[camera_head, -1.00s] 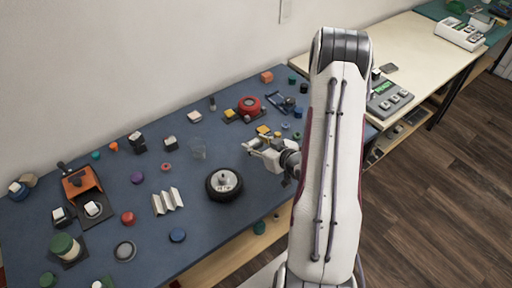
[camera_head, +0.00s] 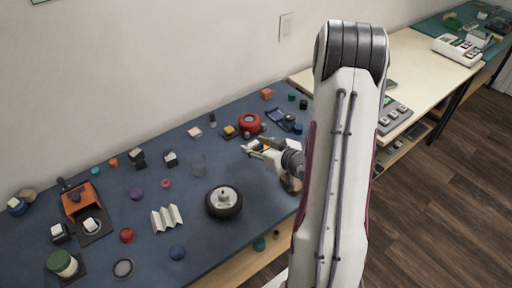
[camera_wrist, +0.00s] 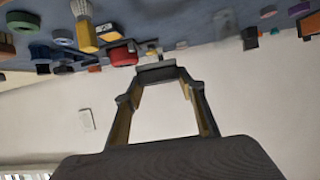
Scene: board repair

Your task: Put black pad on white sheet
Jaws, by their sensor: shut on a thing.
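My gripper (camera_head: 247,148) hangs over the right part of the blue table, behind and right of the black wheel. In the wrist view its two fingers (camera_wrist: 160,75) are closed on a small dark piece at their tips, which looks like the black pad (camera_wrist: 157,72). The pad is too small to make out in the head view. The white sheet (camera_head: 166,218), folded in zigzag, lies on the table left of the wheel, apart from my gripper.
The black wheel (camera_head: 224,202) stands between my gripper and the white sheet. A clear cup (camera_head: 198,165), a purple knob (camera_head: 136,194), a red knob (camera_head: 127,235) and a blue knob (camera_head: 177,252) lie around the sheet. A red round part (camera_head: 249,122) is behind my gripper.

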